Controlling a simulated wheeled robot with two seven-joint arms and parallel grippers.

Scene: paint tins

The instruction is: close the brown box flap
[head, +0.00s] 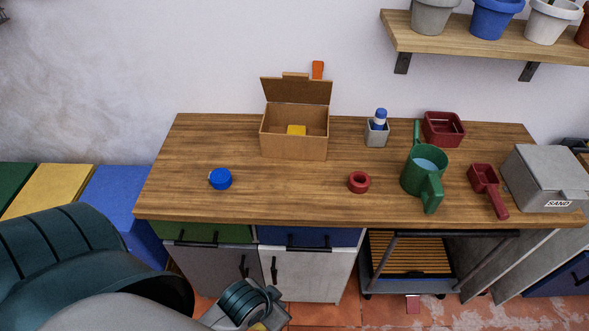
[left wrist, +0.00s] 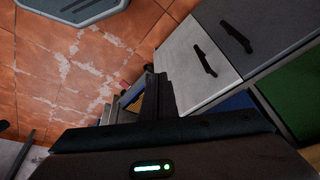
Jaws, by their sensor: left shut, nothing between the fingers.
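The brown box (head: 292,145) stands at the back of the wooden workbench, left of its middle. Its flap (head: 297,91) is open and stands up at the back edge, leaning slightly away. A yellow item (head: 296,130) shows inside the box. My left gripper (head: 277,317) is low at the bottom of the head view, in front of the bench and well below its top, far from the flap. In the left wrist view its dark fingers (left wrist: 157,97) are shut and empty, with the floor and cabinet fronts beyond. My right gripper is not in view.
A grey sand box (head: 548,180) stands at right. The bench is clear before the brown box.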

